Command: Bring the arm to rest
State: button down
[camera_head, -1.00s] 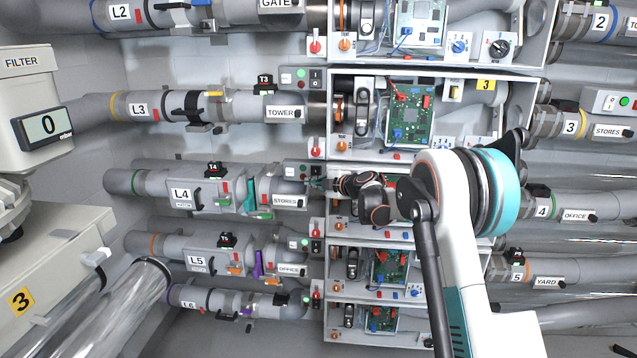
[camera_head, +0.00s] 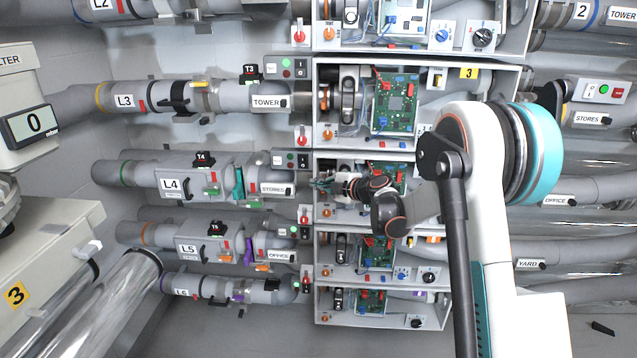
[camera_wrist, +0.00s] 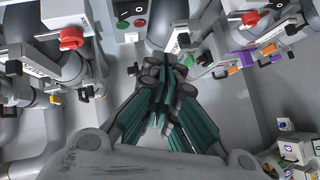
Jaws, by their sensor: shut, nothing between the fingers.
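My gripper (camera_head: 322,183) is in front of the left edge of the L4 row's open blower box in the head view, close to the STORES label. In the wrist view my gripper (camera_wrist: 168,72) has its dark teal fingers together with nothing between them. The L4 pipe (camera_head: 175,183) lies to its left. My white and teal arm hides part of the L4 box and the pipes to its right.
Open grey boxes with green circuit boards (camera_head: 396,103) are stacked above and below my gripper. A red knob (camera_head: 305,214) and a switch panel (camera_head: 291,159) are close by. A white filter unit (camera_head: 30,220) stands at the left. Grey floor shows below.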

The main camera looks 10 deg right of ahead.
jog(key=shift+s+r, duration=0.1)
jog(key=s+a+r+m+g+h, duration=0.1)
jog(key=s+a+r+m, duration=0.15)
jog(key=s, duration=0.55)
jog(key=s+a+r+m+g+h, duration=0.15)
jog(key=s+r+m, duration=0.25)
jog(key=s, duration=0.4)
jog(key=s+a+r+m+g, duration=0.1)
jog(key=s+a+r+m, duration=0.15)
jog(key=s, duration=0.55)
jog(key=s+d+f+m+g+h, duration=0.1)
jog(key=s+m, duration=0.4)
jog(key=s, duration=0.8)
jog(key=s+d+f+m+g+h, duration=0.1)
jog(key=s+d+f+m+h, duration=0.2)
jog(key=s, duration=1)
notch_tip(320, 180, down, 2)
jog(key=d+m, duration=0.1)
jog(key=m, duration=0.2)
jog(key=shift+s+m+h, duration=0.3)
jog(key=shift+h, duration=0.05)
